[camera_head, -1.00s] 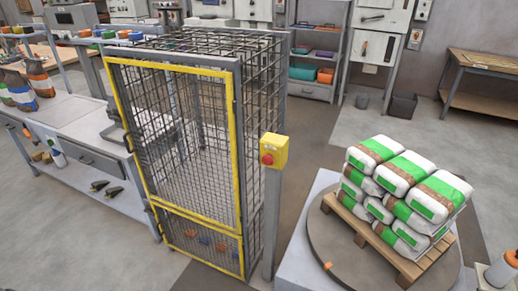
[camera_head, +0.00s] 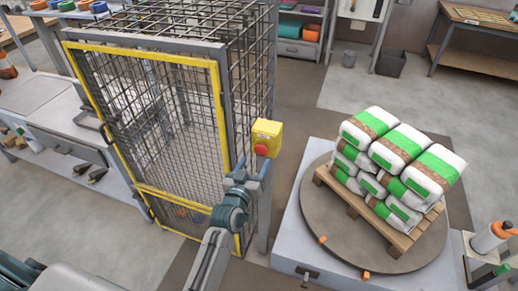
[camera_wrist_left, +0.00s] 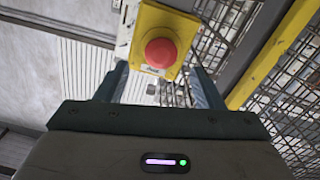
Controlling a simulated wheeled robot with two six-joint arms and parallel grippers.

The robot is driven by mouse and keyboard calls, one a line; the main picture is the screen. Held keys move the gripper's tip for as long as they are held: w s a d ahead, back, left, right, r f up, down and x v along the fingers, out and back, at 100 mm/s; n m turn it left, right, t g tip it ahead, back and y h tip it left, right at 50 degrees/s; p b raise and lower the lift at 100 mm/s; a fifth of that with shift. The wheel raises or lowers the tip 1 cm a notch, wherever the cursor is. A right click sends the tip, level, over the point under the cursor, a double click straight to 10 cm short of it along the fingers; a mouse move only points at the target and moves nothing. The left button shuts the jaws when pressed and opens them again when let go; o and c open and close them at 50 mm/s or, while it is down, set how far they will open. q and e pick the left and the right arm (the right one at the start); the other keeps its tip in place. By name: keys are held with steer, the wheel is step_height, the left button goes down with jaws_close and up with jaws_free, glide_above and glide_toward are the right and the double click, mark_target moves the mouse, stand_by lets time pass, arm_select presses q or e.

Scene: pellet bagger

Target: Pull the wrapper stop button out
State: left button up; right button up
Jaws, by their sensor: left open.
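The red stop button (camera_head: 260,150) sits on the front of a yellow box (camera_head: 268,133) on a grey post beside the mesh cage. In the left wrist view the red button (camera_wrist_left: 160,53) and its yellow box (camera_wrist_left: 172,20) are straight ahead, between and beyond the fingertips. My left gripper (camera_head: 257,172) is just below and in front of the button in the head view. In the left wrist view its two fingers (camera_wrist_left: 158,72) are spread apart with nothing between them. I cannot tell whether they touch the box. My right gripper is not in view.
The yellow-framed mesh cage (camera_head: 180,140) stands left of the post. On the right, a turntable (camera_head: 330,228) bears a wooden pallet (camera_head: 397,243) stacked with white and green bags (camera_head: 400,150). A bench (camera_head: 75,125) is at the left. Open floor lies behind.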

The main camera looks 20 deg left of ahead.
mark_target(260, 152)
arm_select(q)
steer(key=w+p, duration=0.1)
steer(key=w, duration=0.4)
steer(key=shift+w, duration=0.15)
steer(key=shift+w+d, duration=0.1)
steer(key=shift+w, duration=0.05)
steer(key=shift+f, duration=0.1)
steer(key=c, duration=0.9)
jaws_close()
steer(key=shift+s+f, duration=0.1)
steer(key=shift+s, duration=0.4)
steer(key=shift+o, duration=2.4)
jaws_free()
steer(key=o, duration=0.4)
steer(key=shift+s, duration=0.1)
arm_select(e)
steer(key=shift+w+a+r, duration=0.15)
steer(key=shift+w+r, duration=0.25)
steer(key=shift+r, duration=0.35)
